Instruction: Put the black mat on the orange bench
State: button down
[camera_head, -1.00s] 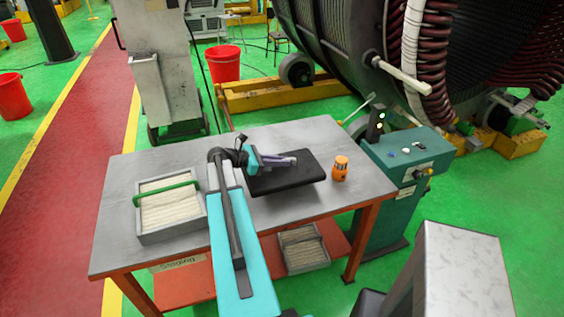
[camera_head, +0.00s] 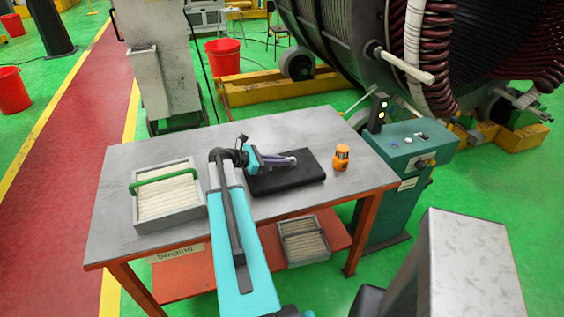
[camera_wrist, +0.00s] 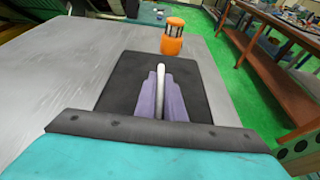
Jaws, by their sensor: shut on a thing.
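The black mat (camera_head: 300,179) lies flat, low over or on the grey top of the orange-legged bench (camera_head: 290,130), right of its middle; I cannot fully see whether its underside touches. My gripper (camera_head: 291,160) is over the mat with its purple fingers closed around a pale rod-like grip at the mat's centre. In the wrist view, the fingers (camera_wrist: 160,82) are shut on this grip, and the mat (camera_wrist: 207,100) spreads out around and beyond them. The fingers and wrist hide part of the mat.
An orange lantern-like object (camera_head: 341,157) stands close right of the mat. A grey tray with a green handle (camera_head: 144,226) is at the bench's left. A teal control cabinet (camera_head: 400,155) stands at the right. The bench top behind the mat is clear.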

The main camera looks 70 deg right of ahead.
jog(key=shift+f, duration=0.5)
dwell(0.7)
jog(key=c, duration=1.8)
grip_release()
jog(key=shift+f, duration=0.1)
jog(key=shift+o, duration=0.2)
jog(key=shift+a, duration=0.1)
jog(key=b+v, duration=0.4)
jog(key=v, duration=0.9)
jog(key=shift+w+a+r, duration=0.2)
jog(key=shift+w+r, duration=0.05)
jog(key=shift+w, duration=0.05)
jog(key=shift+r, duration=0.1)
